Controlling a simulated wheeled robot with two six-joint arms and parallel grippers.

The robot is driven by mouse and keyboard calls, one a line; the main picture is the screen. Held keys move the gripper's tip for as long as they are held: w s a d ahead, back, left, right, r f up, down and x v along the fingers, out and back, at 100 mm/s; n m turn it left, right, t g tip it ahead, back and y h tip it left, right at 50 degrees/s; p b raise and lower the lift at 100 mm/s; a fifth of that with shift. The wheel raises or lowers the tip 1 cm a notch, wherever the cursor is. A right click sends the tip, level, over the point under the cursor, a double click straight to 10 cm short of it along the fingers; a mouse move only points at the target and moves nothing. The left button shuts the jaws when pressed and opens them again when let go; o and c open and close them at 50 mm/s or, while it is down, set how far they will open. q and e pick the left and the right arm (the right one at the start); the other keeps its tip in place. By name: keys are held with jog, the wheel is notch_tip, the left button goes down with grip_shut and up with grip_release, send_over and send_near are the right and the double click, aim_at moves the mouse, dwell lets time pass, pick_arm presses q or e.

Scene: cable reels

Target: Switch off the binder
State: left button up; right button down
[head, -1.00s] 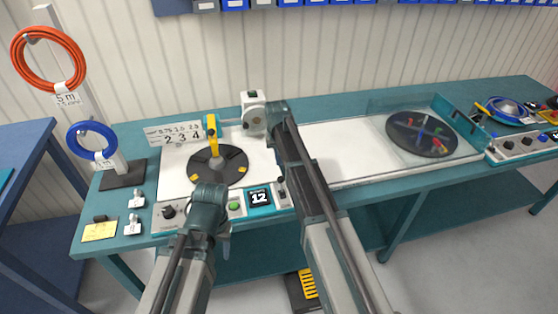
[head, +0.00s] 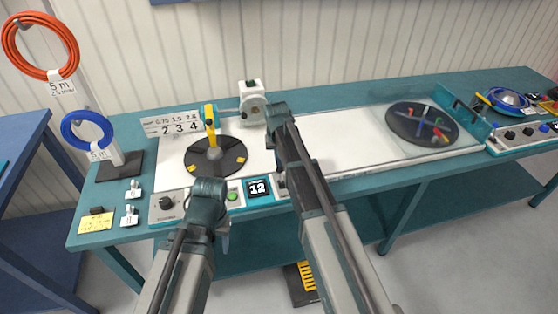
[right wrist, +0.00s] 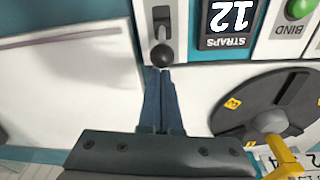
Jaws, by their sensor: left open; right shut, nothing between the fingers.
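The binder has a white top with a black disc (head: 230,160), a yellow arm (head: 210,125) and a front panel with a "12" display (head: 258,188) and green button (head: 232,196). In the right wrist view the panel shows the STRAPS display (right wrist: 228,18), the BIND button (right wrist: 299,8) and a lever switch with a black ball knob (right wrist: 162,55). My right gripper (right wrist: 160,72) is shut and empty, its tips right at the knob; I cannot tell if they touch. In the head view my right arm hides it. My left gripper (head: 224,240) is open, in front of the panel's edge, mostly hidden by its arm.
Red (head: 40,46) and blue (head: 88,136) cable coils hang on a stand at the left. A yellow note (head: 95,222) and small tagged parts lie near the bench's left edge. A clear-covered turntable (head: 422,123) and another panel (head: 525,135) are at the right.

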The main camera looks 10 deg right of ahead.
aim_at(281, 168)
jog(key=shift+s+r+t, duration=0.1)
jog(key=shift+s+t, duration=0.2)
jog(key=shift+s+r, duration=0.1)
jog(key=shift+s, duration=0.1)
jog(key=shift+s+t, duration=0.2)
jog(key=shift+t, duration=0.4)
jog(key=shift+s+r+t, duration=0.15)
jog(key=shift+s+t, duration=0.15)
jog(key=shift+s, duration=0.05)
jog(key=shift+s+t+b, duration=0.5)
jog(key=shift+s+t, duration=0.05)
jog(key=shift+t, duration=0.05)
jog(key=shift+s+t+b, duration=0.65)
jog(key=shift+t+b, duration=0.1)
jog(key=shift+t, duration=0.15)
jog(key=shift+s+r, duration=0.2)
jog(key=shift+r, duration=0.05)
jog(key=shift+w+r, duration=0.15)
jog(key=shift+w, duration=0.05)
